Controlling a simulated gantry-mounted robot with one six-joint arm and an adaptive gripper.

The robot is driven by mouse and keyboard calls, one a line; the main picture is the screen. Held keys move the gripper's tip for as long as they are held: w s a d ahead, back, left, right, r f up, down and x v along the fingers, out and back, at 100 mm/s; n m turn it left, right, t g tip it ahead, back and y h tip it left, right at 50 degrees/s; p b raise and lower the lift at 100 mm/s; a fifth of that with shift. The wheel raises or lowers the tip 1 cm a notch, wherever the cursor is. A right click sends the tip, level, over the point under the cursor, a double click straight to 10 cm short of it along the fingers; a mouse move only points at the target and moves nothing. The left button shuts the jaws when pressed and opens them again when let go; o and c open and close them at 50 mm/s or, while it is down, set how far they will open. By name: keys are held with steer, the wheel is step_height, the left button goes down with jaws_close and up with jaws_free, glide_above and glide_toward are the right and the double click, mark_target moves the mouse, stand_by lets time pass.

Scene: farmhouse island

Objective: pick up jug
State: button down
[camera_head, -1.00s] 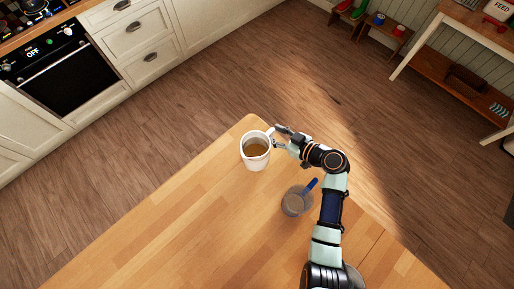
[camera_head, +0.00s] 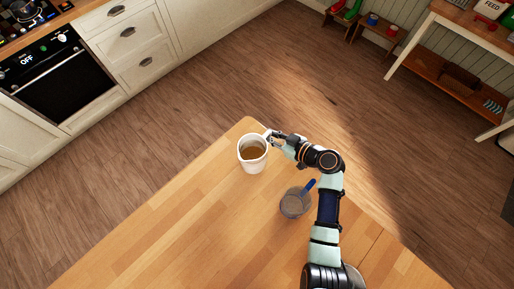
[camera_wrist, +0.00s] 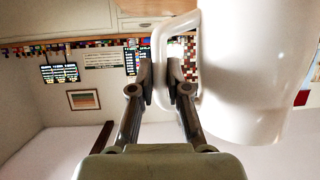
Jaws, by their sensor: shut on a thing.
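The white jug (camera_head: 252,164) holds brown liquid and is upright near the far corner of the wooden island top (camera_head: 190,215). In the wrist view the jug (camera_wrist: 255,80) fills the right side, with its handle (camera_wrist: 160,45) toward the middle. My gripper (camera_head: 272,136) is at the jug's handle, on the jug's right side. In the wrist view my gripper (camera_wrist: 160,80) is shut on the handle, one finger on each side of its lower part. I cannot tell whether the jug's base touches the top.
A grey cup with a blue handle (camera_head: 295,202) stands on the island, close to my arm. The left part of the top is clear. White cabinets with a black oven (camera_head: 55,75) are at the upper left. A side table (camera_head: 450,75) is at the upper right.

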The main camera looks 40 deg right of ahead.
step_height(320, 180, up, 20)
stand_by(0.4)
steer(key=c, duration=1.8)
jaws_free()
jaws_close()
